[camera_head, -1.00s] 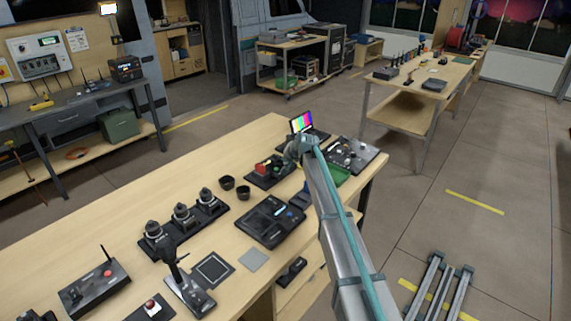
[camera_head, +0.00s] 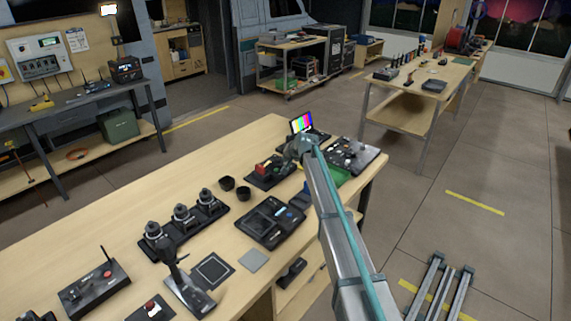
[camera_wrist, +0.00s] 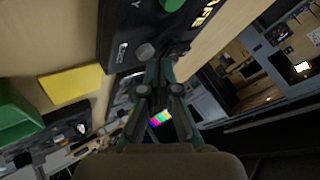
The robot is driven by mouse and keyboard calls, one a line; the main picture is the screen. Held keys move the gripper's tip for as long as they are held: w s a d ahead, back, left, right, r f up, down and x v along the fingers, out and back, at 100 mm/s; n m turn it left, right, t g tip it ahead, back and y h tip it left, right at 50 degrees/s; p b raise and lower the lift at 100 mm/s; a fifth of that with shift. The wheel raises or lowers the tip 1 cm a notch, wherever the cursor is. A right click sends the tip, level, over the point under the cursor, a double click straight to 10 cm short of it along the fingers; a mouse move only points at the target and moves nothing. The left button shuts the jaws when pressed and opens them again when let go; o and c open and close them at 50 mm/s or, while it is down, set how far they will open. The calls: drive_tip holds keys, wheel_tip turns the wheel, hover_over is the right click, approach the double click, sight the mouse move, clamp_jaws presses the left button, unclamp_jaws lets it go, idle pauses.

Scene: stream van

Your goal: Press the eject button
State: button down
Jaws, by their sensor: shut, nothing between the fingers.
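My gripper (camera_head: 297,150) hangs over the far right part of the bench, above and beside a black box with a red part (camera_head: 268,170). In the wrist view my gripper (camera_wrist: 158,78) is shut and empty, its fingers together. Just beyond the fingertips is a black panel (camera_wrist: 118,30) with a round grey button (camera_wrist: 145,51) and a green round part (camera_wrist: 171,4). The fingertips appear close to the grey button; I cannot tell whether they touch it. A small label by it is unreadable, so I cannot confirm it as the eject button.
A small screen with colour bars (camera_head: 301,123) stands behind my gripper. A black control panel (camera_head: 352,156) is to its right. Two dark cups (camera_head: 235,186) and a black deck (camera_head: 268,222) stand nearer the front. A yellow pad (camera_wrist: 70,84) shows in the wrist view.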

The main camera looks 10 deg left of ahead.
sight(286, 164)
drive_tip(key=shift+r, duration=0.4)
drive_tip(key=shift+r+p, duration=0.8)
drive_tip(key=shift+r, duration=1.7)
drive_tip(key=shift+d, duration=0.1)
